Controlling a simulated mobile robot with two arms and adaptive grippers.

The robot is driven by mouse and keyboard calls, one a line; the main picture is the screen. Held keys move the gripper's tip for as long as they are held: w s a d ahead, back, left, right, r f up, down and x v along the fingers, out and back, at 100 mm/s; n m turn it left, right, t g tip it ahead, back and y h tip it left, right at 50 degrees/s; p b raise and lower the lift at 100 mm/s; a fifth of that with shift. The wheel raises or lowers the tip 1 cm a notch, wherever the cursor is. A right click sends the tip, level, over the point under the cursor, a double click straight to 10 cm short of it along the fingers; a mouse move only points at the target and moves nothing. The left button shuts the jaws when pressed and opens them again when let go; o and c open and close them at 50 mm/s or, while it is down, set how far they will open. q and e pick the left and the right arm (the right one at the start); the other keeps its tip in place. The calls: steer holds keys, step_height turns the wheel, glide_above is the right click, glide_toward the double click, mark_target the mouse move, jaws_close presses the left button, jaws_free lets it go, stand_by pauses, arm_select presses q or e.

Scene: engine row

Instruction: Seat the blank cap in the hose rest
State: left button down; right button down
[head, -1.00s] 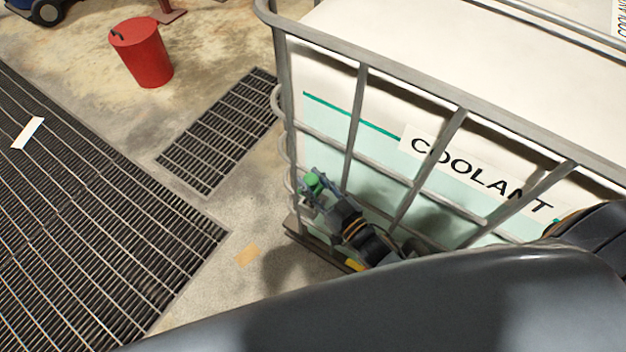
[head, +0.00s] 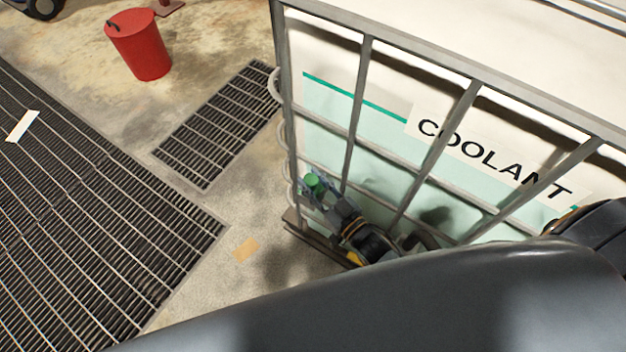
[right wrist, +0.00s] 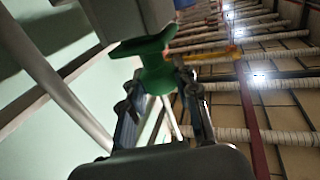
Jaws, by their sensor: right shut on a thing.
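The green blank cap (head: 312,182) is at the tip of my right gripper (head: 321,185), low beside the left corner of the coolant tank's cage. In the right wrist view the green cap (right wrist: 155,66) is a flanged, waisted piece, and my right gripper (right wrist: 162,82) is shut on it with one finger on each side. A light grey block (right wrist: 128,14) is right at the cap's far end. It may be the hose rest, but I cannot tell, nor whether the cap touches it or sits in it. My left gripper is out of view.
The white coolant tank (head: 345,70) in its grey bar cage (head: 361,90) fills the right side. Cage bars run close to my right gripper. A red bin (head: 140,46) and floor grates (head: 214,125) are to the left, with open concrete floor between.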

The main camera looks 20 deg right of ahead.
steer(key=shift+f, duration=0.1)
steer(key=c, duration=0.9)
jaws_free()
step_height(320, 180, up, 10)
stand_by(0.5)
